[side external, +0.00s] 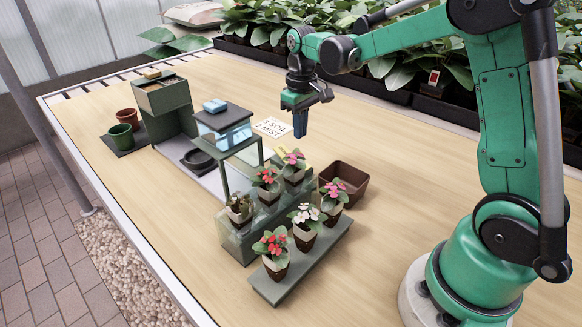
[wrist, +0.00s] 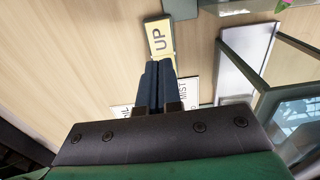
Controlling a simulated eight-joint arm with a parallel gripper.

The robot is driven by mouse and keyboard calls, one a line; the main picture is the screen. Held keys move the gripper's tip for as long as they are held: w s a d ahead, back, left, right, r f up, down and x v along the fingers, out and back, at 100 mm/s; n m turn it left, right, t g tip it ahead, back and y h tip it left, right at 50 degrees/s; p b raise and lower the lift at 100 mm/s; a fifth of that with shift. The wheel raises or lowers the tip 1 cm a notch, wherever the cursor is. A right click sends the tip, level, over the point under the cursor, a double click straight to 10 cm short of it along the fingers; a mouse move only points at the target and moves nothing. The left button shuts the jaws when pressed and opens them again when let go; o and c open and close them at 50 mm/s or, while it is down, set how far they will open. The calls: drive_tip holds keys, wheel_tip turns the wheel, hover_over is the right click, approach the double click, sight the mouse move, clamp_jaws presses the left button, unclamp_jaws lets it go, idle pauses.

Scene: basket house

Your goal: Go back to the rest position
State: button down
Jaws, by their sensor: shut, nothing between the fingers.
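My gripper (side external: 300,122) hangs in the air above the wooden table, pointing down, near the printed card (side external: 271,127) that reads SOIL and MIST. In the wrist view its two dark fingers (wrist: 158,82) are together with nothing between them. Behind the fingers in the wrist view are a yellow card reading UP (wrist: 160,38) and parts of the white card (wrist: 192,90). The fingers hide the middle of the white card.
Several potted flowers (side external: 303,216) stand on a stepped rack in front of my gripper. A brown square pot (side external: 352,184) stands right of them. A glass-sided station (side external: 228,133), a soil dispenser (side external: 163,98) and two small pots (side external: 121,137) stand left. Leafy plants line the back.

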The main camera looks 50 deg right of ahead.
drive_tip(key=shift+r, duration=0.3)
drive_tip(key=s+a+r+t, duration=0.3)
drive_tip(key=s+a+t, duration=0.4)
drive_tip(key=s+a, duration=0.2)
drive_tip(key=shift+s+a+r, duration=0.25)
drive_tip(key=shift+s+r, duration=0.1)
drive_tip(key=shift+s, duration=0.5)
